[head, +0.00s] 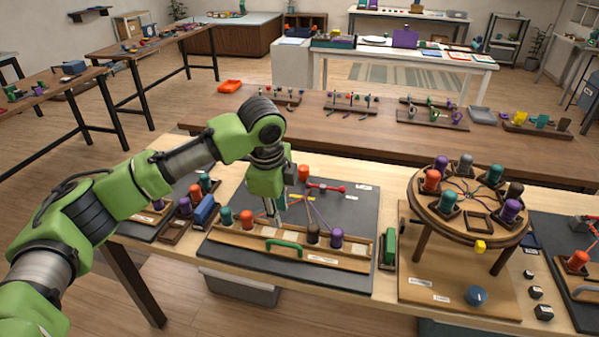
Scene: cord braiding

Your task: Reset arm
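My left arm reaches in from the left, and my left gripper (271,214) points down over the dark mat (355,204) on the front table. Its fingertips are small here and partly hidden by the green gripper body, so I cannot tell whether they are open or shut. Close to it, a wooden rack (290,247) holds a teal spool (226,215), an orange-red spool (247,220), a brown spool (313,232) and a purple spool (336,237). Coloured cords (318,211) fan out across the mat behind the rack. My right gripper is not in view.
A round wooden braiding stand (470,205) with several spools stands right of the mat. A red clamp-like piece (326,187) and another orange-red spool (304,173) are at the mat's back. A long brown table (380,145) stands behind.

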